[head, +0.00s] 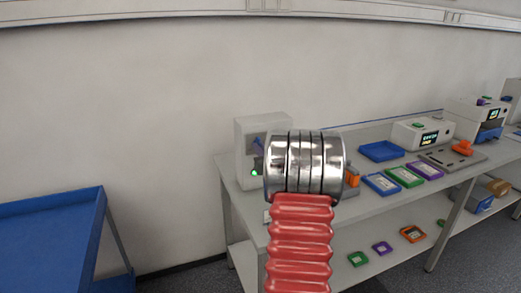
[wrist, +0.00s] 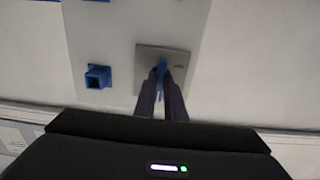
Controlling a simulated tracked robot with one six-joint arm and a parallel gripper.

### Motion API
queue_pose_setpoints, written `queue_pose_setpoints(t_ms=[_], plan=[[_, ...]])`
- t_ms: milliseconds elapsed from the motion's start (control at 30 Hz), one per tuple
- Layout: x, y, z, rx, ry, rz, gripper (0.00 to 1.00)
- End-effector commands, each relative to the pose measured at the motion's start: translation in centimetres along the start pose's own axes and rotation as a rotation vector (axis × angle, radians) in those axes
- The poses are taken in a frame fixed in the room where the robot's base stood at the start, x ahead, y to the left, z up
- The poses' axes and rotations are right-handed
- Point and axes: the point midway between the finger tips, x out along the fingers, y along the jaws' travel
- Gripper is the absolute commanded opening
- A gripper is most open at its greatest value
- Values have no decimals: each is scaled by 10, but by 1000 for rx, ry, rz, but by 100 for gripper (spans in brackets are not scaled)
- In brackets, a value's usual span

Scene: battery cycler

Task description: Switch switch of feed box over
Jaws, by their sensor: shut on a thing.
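The feed box (head: 246,165) is a white upright box at the back left end of the bench in the head view, with a lit green lamp (head: 254,173). My arm covers its lower right part. In the wrist view its switch is a small blue lever (wrist: 161,66) on a square grey plate (wrist: 148,60). My gripper (wrist: 162,75) has its two dark fingers closed around the lever, in front of the plate. The fingers hide most of the lever, so I cannot tell its exact position. My gripper is hidden in the head view.
A blue square socket (wrist: 97,76) protrudes beside the switch plate in the wrist view. Blue, green and purple trays lie on the bench (head: 360,140), with a white device (head: 422,133) behind. A blue cart (head: 45,235) stands at left; the floor between is clear.

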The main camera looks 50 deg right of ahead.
Motion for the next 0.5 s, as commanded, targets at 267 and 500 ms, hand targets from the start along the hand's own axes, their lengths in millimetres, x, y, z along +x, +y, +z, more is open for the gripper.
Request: queue_pose_setpoints(t_ms=[267,500], plan=[[-1,0,8,4,-15,2,16],[-1,0,4,1,-7,1,29]])
